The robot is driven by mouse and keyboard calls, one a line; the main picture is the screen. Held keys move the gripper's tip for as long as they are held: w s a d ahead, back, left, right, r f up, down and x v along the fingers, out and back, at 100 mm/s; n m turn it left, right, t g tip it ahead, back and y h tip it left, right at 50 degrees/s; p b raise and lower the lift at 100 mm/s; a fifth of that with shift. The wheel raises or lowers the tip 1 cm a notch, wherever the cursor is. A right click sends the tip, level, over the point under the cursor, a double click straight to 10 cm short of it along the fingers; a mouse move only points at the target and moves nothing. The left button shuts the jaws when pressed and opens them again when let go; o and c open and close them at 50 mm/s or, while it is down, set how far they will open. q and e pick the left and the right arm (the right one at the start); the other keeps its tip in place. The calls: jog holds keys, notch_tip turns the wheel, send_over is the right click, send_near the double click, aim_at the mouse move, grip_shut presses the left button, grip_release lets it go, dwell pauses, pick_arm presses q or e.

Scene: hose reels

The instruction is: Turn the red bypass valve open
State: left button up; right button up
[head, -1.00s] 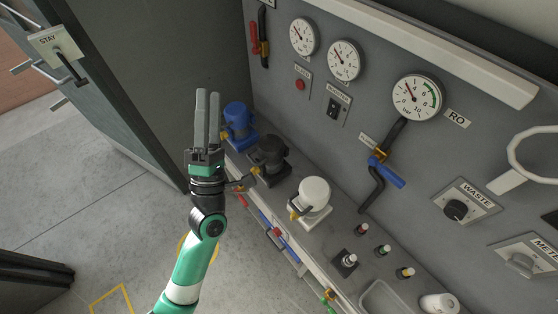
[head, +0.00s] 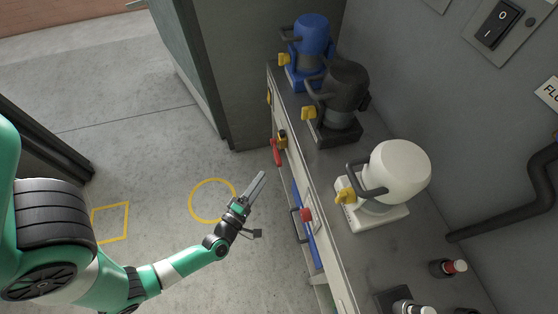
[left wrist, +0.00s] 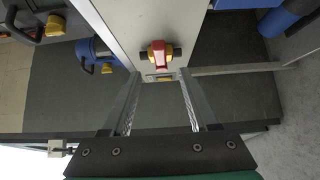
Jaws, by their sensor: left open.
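A red valve lever (head: 276,152) with a brass and black body hangs on the front face of the bench, near its far end; I take it for the bypass valve, though no label on it can be read. My left gripper (head: 260,178) is open and empty in front of the bench, a little below and short of the lever. In the left wrist view, the red handle (left wrist: 157,52) with dark stubs on both sides shows ahead, between the open fingers (left wrist: 160,80) and apart from them. My right gripper is not in view.
Blue (head: 313,40), black (head: 347,90) and white (head: 400,170) units with yellow parts stand on the bench. A red knob (head: 306,214) and a blue tube (head: 304,235) sit lower on the bench front. The floor left of the bench is clear.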

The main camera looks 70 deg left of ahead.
aim_at(277, 157)
pick_arm(q)
jog(key=b+x, duration=0.3)
jog(key=x, duration=0.8)
jog(key=shift+w+a, duration=0.1)
jog(key=shift+w, duration=0.05)
grip_shut()
dwell(0.9)
